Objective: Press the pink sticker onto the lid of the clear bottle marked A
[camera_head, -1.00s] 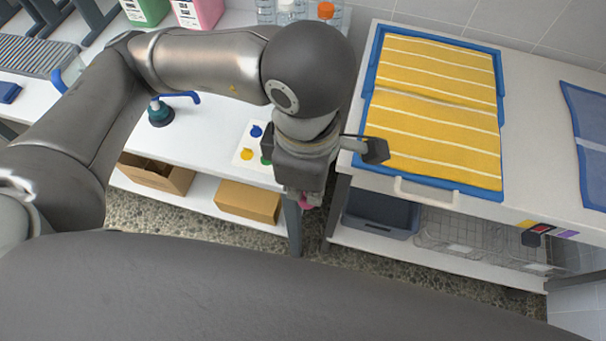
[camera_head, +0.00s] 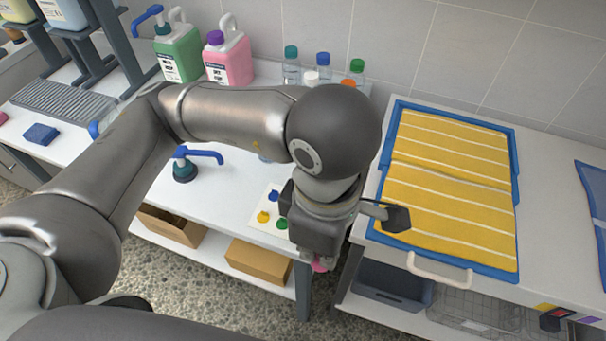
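My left gripper (camera_head: 318,262) hangs over the gap between the two tables, pointing down. A bit of pink, the pink sticker (camera_head: 319,266), shows between its fingertips, which look closed on it. Several clear bottles stand at the back of the left table against the wall: one with a teal lid (camera_head: 291,66), one with a blue lid (camera_head: 322,65), one with a green lid (camera_head: 357,70). A white lid (camera_head: 311,76) and an orange lid (camera_head: 348,86) show in front, their bottles mostly hidden by my arm. No letter A is readable. My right gripper is out of view.
A white sticker sheet (camera_head: 259,216) with blue, yellow and green stickers lies beside the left gripper. A pump (camera_head: 184,168), a green jug (camera_head: 179,55) and a pink jug (camera_head: 228,63) stand on the left table. A blue tray (camera_head: 513,150) with a yellow striped towel (camera_head: 445,205) fills the right table.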

